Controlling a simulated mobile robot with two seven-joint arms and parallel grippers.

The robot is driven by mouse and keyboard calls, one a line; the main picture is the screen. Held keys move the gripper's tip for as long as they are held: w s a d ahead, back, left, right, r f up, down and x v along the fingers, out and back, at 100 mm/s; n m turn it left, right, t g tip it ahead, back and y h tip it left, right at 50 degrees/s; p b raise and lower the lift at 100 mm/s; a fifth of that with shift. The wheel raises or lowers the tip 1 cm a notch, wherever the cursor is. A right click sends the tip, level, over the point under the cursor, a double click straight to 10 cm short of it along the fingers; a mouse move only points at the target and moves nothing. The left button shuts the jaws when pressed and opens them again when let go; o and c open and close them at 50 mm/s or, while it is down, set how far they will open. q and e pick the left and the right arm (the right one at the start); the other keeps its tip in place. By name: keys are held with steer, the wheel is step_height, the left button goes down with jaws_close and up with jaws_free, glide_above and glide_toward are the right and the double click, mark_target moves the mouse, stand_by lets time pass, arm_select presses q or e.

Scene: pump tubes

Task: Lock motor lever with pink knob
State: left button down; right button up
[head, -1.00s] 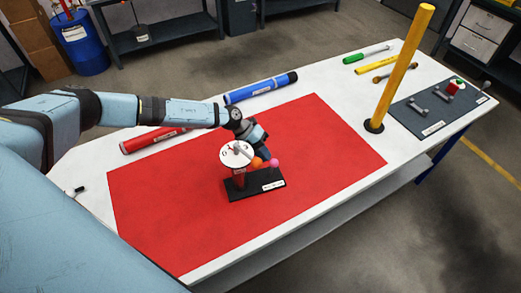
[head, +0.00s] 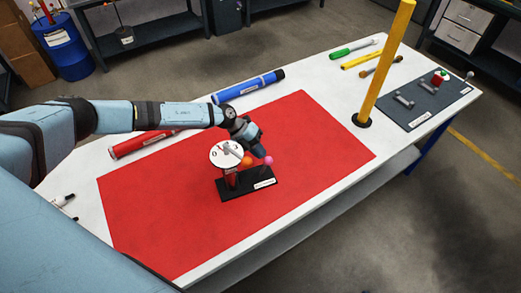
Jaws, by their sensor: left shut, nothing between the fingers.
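The motor unit stands on a black base plate (head: 232,190) on the red mat. It has a red post under a round white disc (head: 226,154) with a grey lever-like part on top. An orange knob (head: 247,160) and a pink knob (head: 268,160) stick out to the right of the disc. My left gripper (head: 262,153) comes down from behind and is shut and empty, close by the pink knob. I cannot tell whether it touches the knob. My right gripper is not in view.
The red mat (head: 160,215) lies on the white table (head: 305,80). Red (head: 140,145) and blue (head: 248,86) tubes lie behind it. A yellow pole (head: 385,65) stands to the right, beside a dark tray (head: 425,112) with small parts. The mat's front is clear.

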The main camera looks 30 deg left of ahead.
arm_select(q)
steer(key=shift+s+a, duration=0.35)
steer(key=shift+s, duration=0.05)
steer(key=shift+a+r, duration=0.25)
steer(key=shift+a, duration=0.1)
steer(key=b+v, duration=0.2)
steer(key=v, duration=1.1)
steer(key=shift+d, duration=0.1)
